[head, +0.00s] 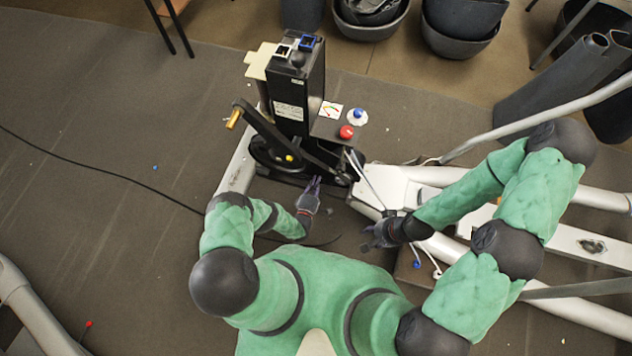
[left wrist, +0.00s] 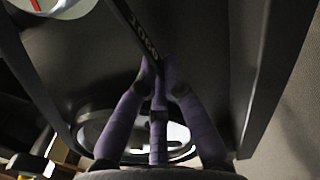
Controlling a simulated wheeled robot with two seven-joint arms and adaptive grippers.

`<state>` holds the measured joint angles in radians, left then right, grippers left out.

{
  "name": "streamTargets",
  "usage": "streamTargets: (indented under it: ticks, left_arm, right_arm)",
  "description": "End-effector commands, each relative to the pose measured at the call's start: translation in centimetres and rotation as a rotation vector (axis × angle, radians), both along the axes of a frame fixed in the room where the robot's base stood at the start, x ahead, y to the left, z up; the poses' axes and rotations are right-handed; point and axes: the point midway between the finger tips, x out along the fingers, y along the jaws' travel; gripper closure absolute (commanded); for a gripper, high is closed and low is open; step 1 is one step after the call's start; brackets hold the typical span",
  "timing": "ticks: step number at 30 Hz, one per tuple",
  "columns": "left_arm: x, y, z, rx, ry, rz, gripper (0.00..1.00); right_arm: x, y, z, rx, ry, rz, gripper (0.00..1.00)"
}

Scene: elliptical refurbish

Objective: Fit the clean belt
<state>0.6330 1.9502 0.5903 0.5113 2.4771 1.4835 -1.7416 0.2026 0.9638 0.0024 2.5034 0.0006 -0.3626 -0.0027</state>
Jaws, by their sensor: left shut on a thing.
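My left gripper (head: 314,182) is at the lower front of the black drive housing (head: 312,90). In the left wrist view its purple fingers (left wrist: 157,68) close together on a thin black belt (left wrist: 136,30) with pale lettering. The belt runs up and left from the fingertips; its far end is hidden. A round wheel with a pale rim (left wrist: 95,135) shows behind the fingers. In the head view a dark pulley (head: 265,155) sits at the housing's base, left of the gripper. My right gripper (head: 366,238) appears open and empty, lower right of the housing.
A red knob (head: 346,132) and a blue knob (head: 358,114) are right of the housing. A crank arm (head: 262,122) slants across its left side. White frame tubes (head: 530,120) fill the right. A black cable (head: 120,178) crosses the mostly clear floor at left.

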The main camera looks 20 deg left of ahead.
Motion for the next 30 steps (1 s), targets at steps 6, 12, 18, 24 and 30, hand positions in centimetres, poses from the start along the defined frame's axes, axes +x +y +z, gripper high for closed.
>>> streamTargets:
  ticks: [6,12,18,24,30]
  left_arm:
    - [0.02,0.01,0.02,0.0,-0.001,0.0,1.0]
    - [0.07,0.01,0.02,0.001,-0.001,0.0,1.0]
    - [0.26,-0.01,0.02,0.001,-0.001,-0.001,1.0]
    - [0.47,-0.01,0.02,0.001,-0.001,-0.001,1.0]
    - [0.67,-0.02,0.02,0.001,-0.001,-0.001,1.0]
  right_arm:
    - [0.0,0.0,0.0,0.0,0.0,0.0,0.6]
    - [0.0,0.0,0.0,0.0,0.0,0.0,0.6]
    - [0.0,0.0,0.0,0.0,0.0,0.0,0.6]
    - [0.0,0.0,0.0,0.0,0.0,0.0,0.6]
    - [0.0,0.0,0.0,0.0,0.0,0.0,0.6]
